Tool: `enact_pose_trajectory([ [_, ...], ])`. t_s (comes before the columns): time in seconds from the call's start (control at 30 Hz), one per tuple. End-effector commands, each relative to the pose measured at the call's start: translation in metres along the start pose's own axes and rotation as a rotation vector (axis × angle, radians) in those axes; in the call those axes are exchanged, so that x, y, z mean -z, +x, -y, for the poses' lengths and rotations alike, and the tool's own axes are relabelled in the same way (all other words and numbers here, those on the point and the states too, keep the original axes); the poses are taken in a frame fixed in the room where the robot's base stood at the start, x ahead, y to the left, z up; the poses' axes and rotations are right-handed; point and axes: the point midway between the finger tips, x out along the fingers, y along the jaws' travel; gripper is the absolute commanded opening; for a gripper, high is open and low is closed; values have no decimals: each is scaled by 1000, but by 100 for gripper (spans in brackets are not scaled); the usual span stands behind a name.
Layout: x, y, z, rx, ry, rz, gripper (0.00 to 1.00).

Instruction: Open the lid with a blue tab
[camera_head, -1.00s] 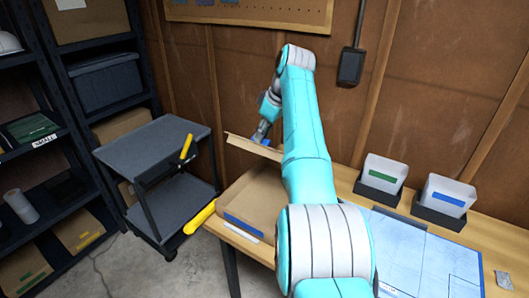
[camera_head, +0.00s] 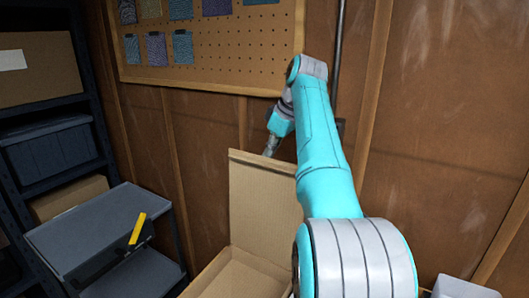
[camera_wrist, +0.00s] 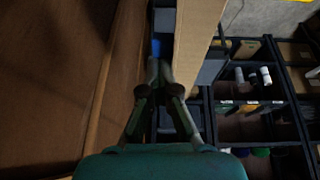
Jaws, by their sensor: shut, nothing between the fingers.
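The cardboard box (camera_head: 236,275) stands open in the head view, partly cut off at the bottom. Its lid (camera_head: 255,190) stands about upright at the back, inner face toward me. In the wrist view the lid (camera_wrist: 195,45) is a tan strip close to the fingers. A small blue patch, apparently the tab (camera_wrist: 156,47), shows beside the lid's left edge. My gripper (camera_head: 270,150) is at the lid's top edge, its tip partly behind it. In the wrist view my gripper (camera_wrist: 160,70) is shut and empty; I cannot tell whether it touches the lid.
A grey cart (camera_head: 85,225) with a yellow-handled item (camera_head: 138,228) stands left of the box. Dark shelving (camera_head: 55,150) is at the far left. A pegboard (camera_head: 235,45) hangs on the wooden wall behind. A pale bin (camera_head: 462,290) is at the lower right.

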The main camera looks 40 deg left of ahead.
Motion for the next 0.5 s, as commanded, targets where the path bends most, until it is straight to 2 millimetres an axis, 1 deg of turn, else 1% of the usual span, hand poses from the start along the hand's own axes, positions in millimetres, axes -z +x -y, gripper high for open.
enact_pose_trajectory([
  [0.03, -18, 30, 5, 48, 21, 39, 15],
  [0.1, -18, 30, 6, 49, 21, 40, 30],
  [0.17, -18, 31, 6, 49, 21, 40, 38],
  [0.5, -17, 29, 5, 47, 20, 37, 38],
])
